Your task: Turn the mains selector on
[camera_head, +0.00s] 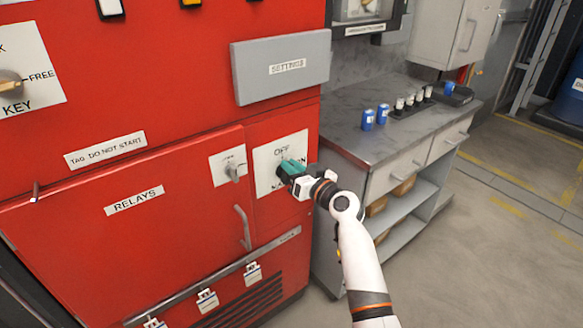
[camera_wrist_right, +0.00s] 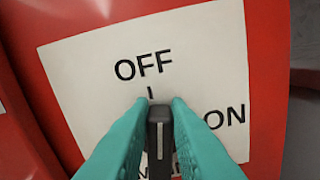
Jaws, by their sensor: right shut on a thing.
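The mains selector is a dark knob (camera_wrist_right: 159,128) on a white plate (camera_wrist_right: 90,75) on the red cabinet. The plate, marked OFF at the top and ON at the right, also shows in the head view (camera_head: 265,160). My right gripper (camera_wrist_right: 160,110) has its teal fingers on both sides of the knob and is shut on it. In the head view the right gripper (camera_head: 286,169) covers most of the knob. In the wrist view the knob stands upright, in line with the tick under OFF. Lettering at the plate's bottom is partly hidden by the fingers. My left gripper is not in view.
Left of the plate are a small key switch (camera_head: 235,171) and the RELAYS door with its handle (camera_head: 243,228). A grey SETTINGS box (camera_head: 281,68) juts out above. A grey workbench (camera_head: 350,125) with blue cans (camera_head: 368,119) stands to the right. The floor beyond is open.

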